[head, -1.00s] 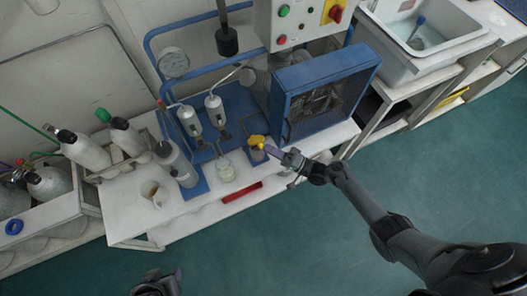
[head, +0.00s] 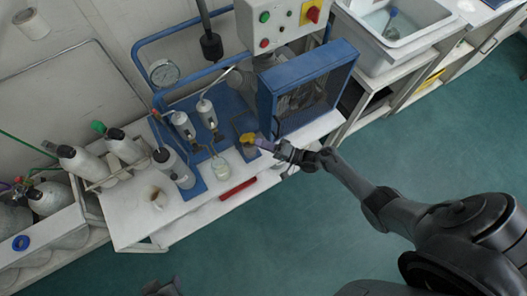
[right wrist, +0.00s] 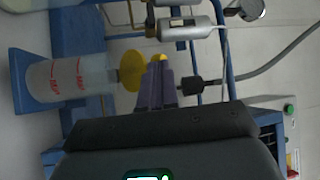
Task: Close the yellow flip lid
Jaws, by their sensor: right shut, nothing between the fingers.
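The yellow flip lid (head: 246,138) tops a small clear container (head: 250,151) at the front of the bench, left of the blue framed box. In the right wrist view the lid (right wrist: 132,71) shows as a yellow disc at the end of the clear container with red markings (right wrist: 68,82); its exact angle is hard to tell. My right gripper (head: 263,144) is shut and empty, its tips right beside the lid. Its fingers (right wrist: 157,84) overlap some yellow in the wrist view; I cannot tell whether they touch. My left gripper (head: 161,287) is cut off at the bottom edge.
The blue framed box (head: 308,85) stands close behind my right gripper. Gas cylinders (head: 80,163) stand at left. The floor in front is clear.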

